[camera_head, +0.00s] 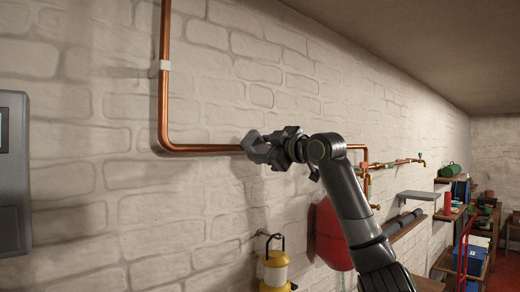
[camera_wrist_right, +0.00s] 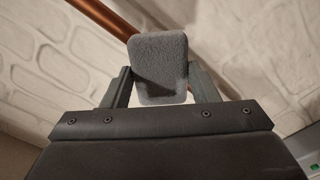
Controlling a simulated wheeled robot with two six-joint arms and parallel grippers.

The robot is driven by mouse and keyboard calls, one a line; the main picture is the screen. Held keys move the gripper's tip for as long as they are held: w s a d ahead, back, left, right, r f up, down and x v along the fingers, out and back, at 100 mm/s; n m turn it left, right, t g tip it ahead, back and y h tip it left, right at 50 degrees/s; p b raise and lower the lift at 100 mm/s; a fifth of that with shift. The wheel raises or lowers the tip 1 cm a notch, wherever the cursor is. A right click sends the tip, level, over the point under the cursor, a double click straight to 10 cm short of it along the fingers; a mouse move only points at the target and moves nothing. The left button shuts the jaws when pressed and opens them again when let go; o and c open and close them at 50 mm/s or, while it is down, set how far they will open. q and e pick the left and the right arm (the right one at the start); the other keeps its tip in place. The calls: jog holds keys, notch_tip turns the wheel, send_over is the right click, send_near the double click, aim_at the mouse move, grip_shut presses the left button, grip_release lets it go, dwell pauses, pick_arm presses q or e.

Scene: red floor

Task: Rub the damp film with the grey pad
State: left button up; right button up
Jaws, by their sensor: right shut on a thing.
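The grey pad (camera_wrist_right: 160,68) shows in the right wrist view as a rounded fuzzy block between the two fingers of my right gripper (camera_wrist_right: 157,90). The gripper is shut on it. In the head view my right gripper (camera_head: 258,147) is at the wall by the horizontal copper pipe (camera_head: 205,148), and the pad (camera_head: 254,142) shows at its tip. It looks close to the pipe; I cannot tell if they touch. I cannot make out the damp film in either view. My left gripper is not in view.
A grey wall box (camera_head: 14,175) is at the left. A yellow lantern (camera_head: 275,266) hangs below my arm, and a red round tank (camera_head: 330,237) is behind it. Shelves (camera_head: 408,228) with several items line the wall at the right. The wall left of the lantern is clear.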

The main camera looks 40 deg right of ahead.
jog(key=shift+s+a, duration=0.2)
jog(key=shift+a, duration=2.05)
jog(key=shift+s+a, duration=0.15)
jog(key=shift+a, duration=2.05)
jog(key=shift+d, duration=0.1)
jog(key=shift+s+f+b, duration=0.2)
jog(key=shift+s+b, duration=0.25)
jog(key=shift+s, duration=0.1)
jog(key=shift+s+d+r+b, duration=0.15)
jog(key=shift+s+b, duration=0.35)
jog(key=shift+s, duration=0.7)
jog(key=shift+s+d+b, duration=0.1)
jog(key=shift+s+b, duration=0.35)
jog(key=shift+s, duration=0.75)
jog(key=shift+s, duration=0.1)
